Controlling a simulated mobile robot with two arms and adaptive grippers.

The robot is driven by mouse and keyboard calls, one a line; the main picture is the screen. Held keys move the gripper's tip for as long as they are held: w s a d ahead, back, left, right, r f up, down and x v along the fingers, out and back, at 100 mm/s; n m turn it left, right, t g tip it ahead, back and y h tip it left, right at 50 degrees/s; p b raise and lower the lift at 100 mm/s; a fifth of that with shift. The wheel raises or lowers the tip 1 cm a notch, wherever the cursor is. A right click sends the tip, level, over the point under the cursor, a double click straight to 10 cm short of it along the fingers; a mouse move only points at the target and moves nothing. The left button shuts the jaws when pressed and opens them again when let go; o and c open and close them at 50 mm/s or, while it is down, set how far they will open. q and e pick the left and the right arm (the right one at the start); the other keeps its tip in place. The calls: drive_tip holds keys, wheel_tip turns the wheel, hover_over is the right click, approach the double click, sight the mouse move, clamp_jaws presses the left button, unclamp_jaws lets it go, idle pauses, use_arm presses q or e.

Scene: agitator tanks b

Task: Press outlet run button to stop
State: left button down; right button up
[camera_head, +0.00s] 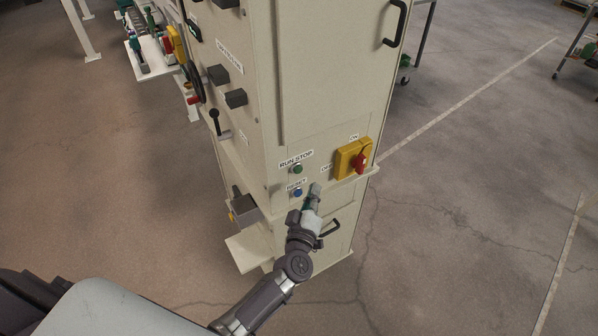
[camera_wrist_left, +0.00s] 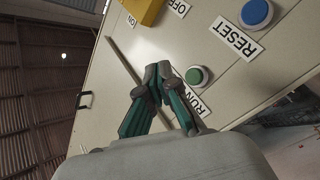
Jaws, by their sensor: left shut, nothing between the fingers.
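The green run/stop button (camera_head: 297,169) sits on the cream cabinet front beneath its "RUN STOP" label. It also shows in the left wrist view (camera_wrist_left: 194,75), beside a partly covered "RUN" label. The blue reset button (camera_head: 297,193) is below it, and in the left wrist view (camera_wrist_left: 256,13) it is at the upper right. My left gripper (camera_head: 315,188) is shut and empty, in front of the cabinet to the right of the blue button. In the left wrist view its fingertips (camera_wrist_left: 158,70) appear just left of the green button. Contact cannot be told. My right gripper is not in view.
A yellow switch plate with a red rotary handle (camera_head: 360,162) is right of the buttons, marked ON and OFF. A dark box (camera_head: 245,209) and a lever (camera_head: 215,122) project from the cabinet's left side. Open floor lies right.

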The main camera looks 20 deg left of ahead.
sight(298, 169)
use_arm(q)
drive_tip(key=shift+w+a, duration=0.7)
drive_tip(key=shift+a, duration=0.2)
drive_tip(key=shift+w+a, duration=0.7)
drive_tip(key=shift+a, duration=0.15)
drive_tip(key=shift+w+a, duration=0.25)
drive_tip(key=shift+a, duration=0.1)
drive_tip(key=shift+w+a+b, duration=0.3)
drive_tip(key=shift+a+b, duration=0.05)
idle(0.9)
idle(0.3)
drive_tip(key=shift+s+d+p, duration=0.35)
drive_tip(key=shift+s+d, duration=0.25)
drive_tip(key=shift+d, duration=0.1)
